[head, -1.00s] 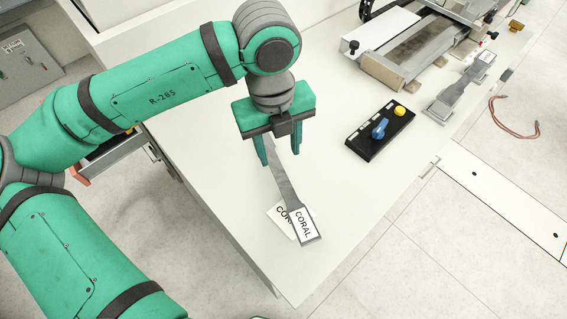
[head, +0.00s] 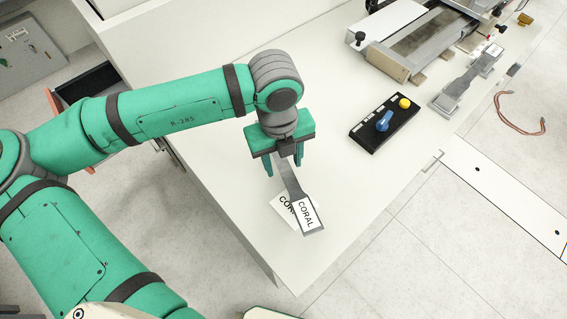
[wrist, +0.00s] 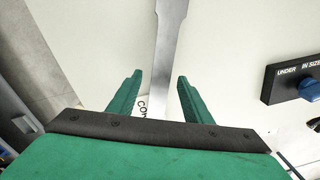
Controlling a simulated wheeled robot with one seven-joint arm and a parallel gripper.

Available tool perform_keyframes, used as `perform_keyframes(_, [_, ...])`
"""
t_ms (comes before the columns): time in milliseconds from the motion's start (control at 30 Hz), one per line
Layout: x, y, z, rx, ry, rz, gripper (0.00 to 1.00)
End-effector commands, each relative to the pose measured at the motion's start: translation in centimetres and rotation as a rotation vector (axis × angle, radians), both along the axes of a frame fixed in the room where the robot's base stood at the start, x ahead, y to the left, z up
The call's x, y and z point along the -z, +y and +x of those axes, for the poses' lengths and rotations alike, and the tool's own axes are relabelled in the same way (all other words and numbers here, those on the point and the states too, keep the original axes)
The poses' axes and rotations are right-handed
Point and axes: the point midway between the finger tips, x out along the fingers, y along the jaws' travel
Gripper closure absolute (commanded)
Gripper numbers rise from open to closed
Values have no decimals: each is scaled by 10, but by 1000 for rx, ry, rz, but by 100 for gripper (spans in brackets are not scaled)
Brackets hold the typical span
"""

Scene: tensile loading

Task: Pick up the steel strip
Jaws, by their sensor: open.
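The steel strip (head: 292,183) is grey, narrow in the middle and wide at its ends. It lies on the white table, with a CORAL label (head: 306,213) on its near end. In the wrist view the strip (wrist: 170,45) runs up between the fingers. My gripper (head: 284,168) is open, its two green fingers on either side of the strip's line; it also shows in the wrist view (wrist: 158,82). The strip's far end is hidden behind my gripper in the head view. Whether the fingertips are level with the strip I cannot tell.
A white CORAL card (head: 281,205) lies partly under the strip's near end. A black control box (head: 367,136) with a blue knob and yellow button stands to the right. Another labelled strip (head: 466,82) and a machine (head: 415,48) are farther back. The table's front corner is clear.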

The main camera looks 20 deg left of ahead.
Motion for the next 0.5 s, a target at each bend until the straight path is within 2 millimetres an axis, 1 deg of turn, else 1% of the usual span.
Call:
perform_keyframes(67, [0, 0, 0, 0, 0, 0, 55])
perform_keyframes(100, [0, 0, 0, 0, 0, 0, 64])
perform_keyframes(167, [0, 0, 0, 0, 0, 0, 79])
perform_keyframes(200, [0, 0, 0, 0, 0, 0, 88])
perform_keyframes(233, [0, 0, 0, 0, 0, 0, 95])
perform_keyframes(267, [0, 0, 0, 0, 0, 0, 100])
perform_keyframes(500, [-1, 0, 0, 0, -1, 0, 100])
